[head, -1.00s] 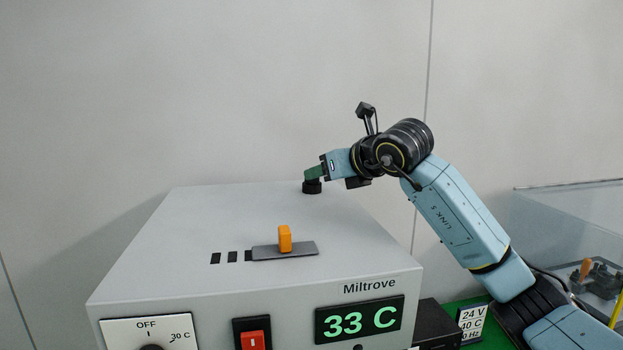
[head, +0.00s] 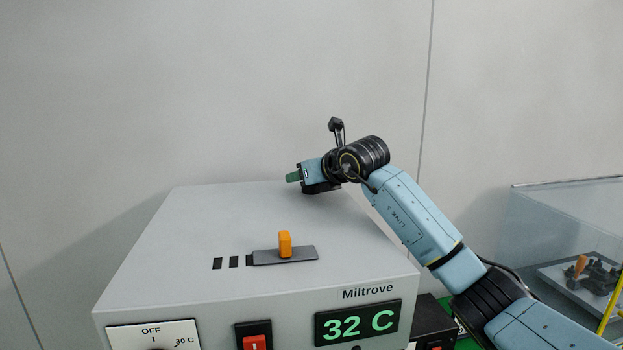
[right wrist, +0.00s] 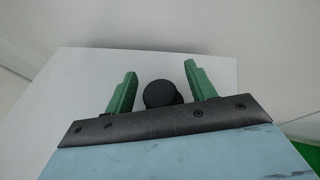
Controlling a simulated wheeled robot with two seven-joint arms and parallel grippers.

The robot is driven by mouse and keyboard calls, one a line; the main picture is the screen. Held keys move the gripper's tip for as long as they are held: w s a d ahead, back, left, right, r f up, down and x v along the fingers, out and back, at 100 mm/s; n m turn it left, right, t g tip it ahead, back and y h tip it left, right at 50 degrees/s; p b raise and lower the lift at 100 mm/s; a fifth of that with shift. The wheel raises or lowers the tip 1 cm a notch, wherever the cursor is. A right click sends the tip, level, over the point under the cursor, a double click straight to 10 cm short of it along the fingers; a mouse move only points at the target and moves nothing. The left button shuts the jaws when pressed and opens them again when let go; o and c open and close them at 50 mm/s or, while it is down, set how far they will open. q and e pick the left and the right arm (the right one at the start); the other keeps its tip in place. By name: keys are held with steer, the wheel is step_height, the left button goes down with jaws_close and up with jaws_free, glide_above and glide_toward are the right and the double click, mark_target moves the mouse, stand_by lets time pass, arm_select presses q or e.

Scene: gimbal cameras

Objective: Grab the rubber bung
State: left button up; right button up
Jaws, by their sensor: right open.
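The rubber bung is a short black cylinder (right wrist: 162,94) on the pale top of the box, in the right wrist view. It sits between the two green fingers of my right gripper (right wrist: 156,88), nearer the palm than the tips, with a gap on each side. The right gripper is open and holds nothing. In the head view my right gripper (head: 293,177) is low over the far part of the box top, fingers pointing left. There the bung is mostly hidden; I cannot tell it from the dark gripper parts. My left gripper is not in view.
The grey Miltrove box (head: 230,215) has an orange-knobbed slider (head: 285,244), a red switch (head: 254,342) and a display (head: 358,322) reading 32 C. A clear case (head: 570,230) stands at the right. The box top left of the gripper is clear.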

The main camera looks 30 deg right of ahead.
steer(key=c, duration=1)
steer(key=shift+c, duration=0.2)
